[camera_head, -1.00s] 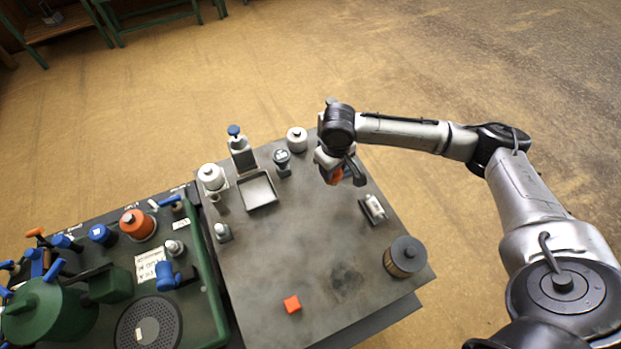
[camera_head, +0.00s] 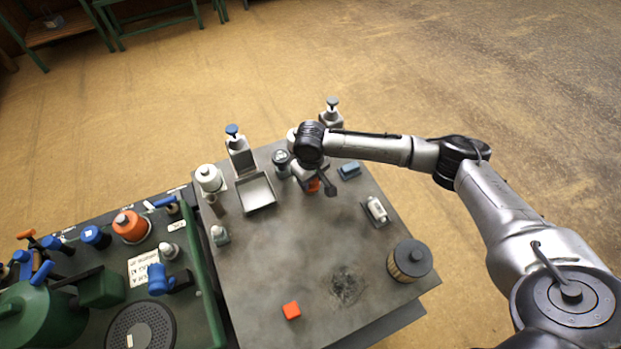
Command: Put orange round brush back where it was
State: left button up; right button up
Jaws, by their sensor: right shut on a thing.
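My right gripper (camera_head: 320,183) is over the back part of the grey table (camera_head: 260,265), seen from above and partly hidden by its own wrist. It is shut on an orange thing (camera_head: 314,186), taken to be the orange round brush. Only a small orange patch of it shows between the fingers, so its shape and whether it touches the table cannot be told. My left gripper is not in view.
A small pump (camera_head: 282,162), a metal tray (camera_head: 257,193) and a blue block (camera_head: 349,170) are near the gripper. The table's middle is clear, with a dark smudge.

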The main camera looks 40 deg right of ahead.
dwell(0.3)
jog(key=o, duration=0.6)
jog(key=shift+f, duration=0.1)
jog(key=shift+o, duration=1.2)
notch_tip(320, 180, up, 11)
jog(key=p, duration=0.3)
jog(key=shift+f, duration=0.15)
jog(key=shift+r, duration=0.8)
